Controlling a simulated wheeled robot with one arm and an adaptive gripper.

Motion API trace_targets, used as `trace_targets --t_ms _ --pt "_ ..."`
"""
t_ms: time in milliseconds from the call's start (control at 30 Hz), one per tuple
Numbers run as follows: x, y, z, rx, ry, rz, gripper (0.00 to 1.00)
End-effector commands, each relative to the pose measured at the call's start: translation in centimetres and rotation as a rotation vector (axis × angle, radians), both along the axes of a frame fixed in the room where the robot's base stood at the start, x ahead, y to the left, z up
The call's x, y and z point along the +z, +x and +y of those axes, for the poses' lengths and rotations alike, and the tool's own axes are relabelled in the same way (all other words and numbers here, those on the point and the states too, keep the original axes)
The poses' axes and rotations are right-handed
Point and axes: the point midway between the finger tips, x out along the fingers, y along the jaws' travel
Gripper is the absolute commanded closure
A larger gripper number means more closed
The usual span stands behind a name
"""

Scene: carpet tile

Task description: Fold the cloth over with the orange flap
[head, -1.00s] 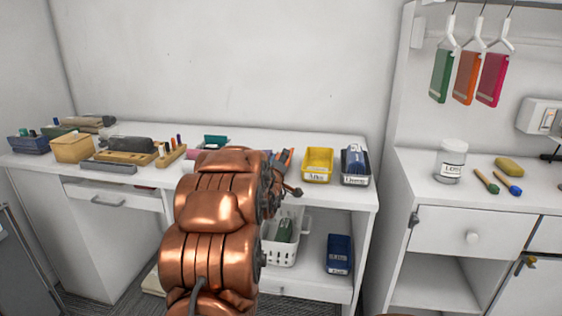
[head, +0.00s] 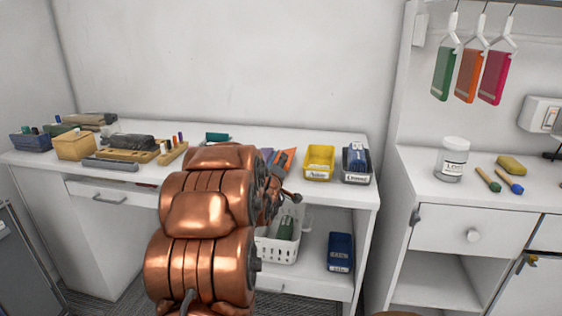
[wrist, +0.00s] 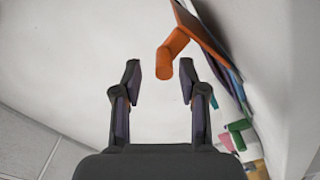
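In the wrist view an orange flap with a stubby round-ended tab (wrist: 172,55) shows just beyond my gripper (wrist: 160,74). It joins a flat orange-brown panel (wrist: 203,32) seen nearly edge-on, with blue layers beside it. My gripper is open, its two dark fingers apart with nothing between them. The tab lies ahead of the fingertips, nearer the right finger, and does not appear to be touched. In the head view orange cloth (head: 284,159) shows on the white desk, just right of my copper arm. My arm hides most of the cloth there.
A yellow bin (head: 319,162) and a dark bin (head: 356,163) stand right of the cloth. Wooden trays and boxes fill the desk's left side. A white basket (head: 281,237) sits on the shelf below. A teal item (head: 217,137) lies behind my arm.

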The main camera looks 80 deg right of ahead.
Motion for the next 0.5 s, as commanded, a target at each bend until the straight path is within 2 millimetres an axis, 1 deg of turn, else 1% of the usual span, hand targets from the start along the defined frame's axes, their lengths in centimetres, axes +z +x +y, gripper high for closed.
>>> trace_targets --t_ms 33,300,500 --pt "0.1 0.1 0.8 0.000 0.000 0.001 0.59" --pt "-0.1 0.6 4.5 0.002 0.003 0.002 0.59" --pt "-0.1 0.9 6.7 0.002 0.001 0.002 0.59"
